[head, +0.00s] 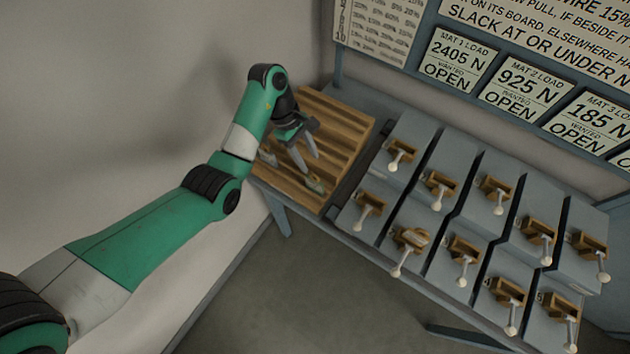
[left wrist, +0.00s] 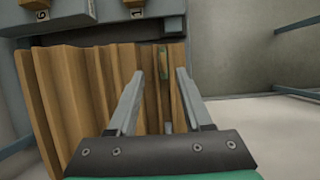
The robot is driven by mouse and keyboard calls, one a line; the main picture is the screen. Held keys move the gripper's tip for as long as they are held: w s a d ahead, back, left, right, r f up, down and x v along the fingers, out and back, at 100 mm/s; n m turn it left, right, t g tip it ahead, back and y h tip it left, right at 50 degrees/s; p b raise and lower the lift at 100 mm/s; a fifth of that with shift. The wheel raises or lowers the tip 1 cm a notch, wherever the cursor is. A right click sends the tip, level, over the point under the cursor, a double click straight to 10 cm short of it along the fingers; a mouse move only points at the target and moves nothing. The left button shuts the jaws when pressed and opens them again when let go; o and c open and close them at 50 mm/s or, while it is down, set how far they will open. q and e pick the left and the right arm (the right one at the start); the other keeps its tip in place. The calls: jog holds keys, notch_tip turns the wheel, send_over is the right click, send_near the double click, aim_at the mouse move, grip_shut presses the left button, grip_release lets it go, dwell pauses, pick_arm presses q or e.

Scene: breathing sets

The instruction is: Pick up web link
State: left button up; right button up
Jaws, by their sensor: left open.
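My left gripper (head: 312,164) is open and points down over a ridged wooden rack (head: 345,122). In the left wrist view its two fingers (left wrist: 160,71) stand apart with nothing held between them. A small slender piece with a greenish body (head: 315,186) lies in a groove of the rack, close to the fingertips. In the left wrist view this piece (left wrist: 163,62) shows between and beyond the fingertips. Another small grey piece (head: 267,157) lies at the rack's left side. I cannot tell for sure which piece is the web link. My right gripper is not in view.
Right of the rack, grey sloped panels (head: 412,133) carry several brass clamps with pale-knobbed levers (head: 398,153). Signs with loads and "OPEN" (head: 460,60) hang behind. A plain wall (head: 120,110) is at the left. Other rack grooves look empty.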

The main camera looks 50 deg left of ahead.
aim_at(318, 182)
pick_arm(q)
jog(key=b+x, duration=0.3)
jog(key=x, duration=0.2)
jog(key=shift+f, duration=0.15)
jog(key=shift+d+f, duration=0.1)
jog(key=shift+d, duration=0.05)
jog(key=x, duration=0.2)
jog(key=b+x, duration=0.1)
jog(key=x, duration=0.2)
jog(key=shift+s, duration=0.25)
grip_shut()
dwell(0.7)
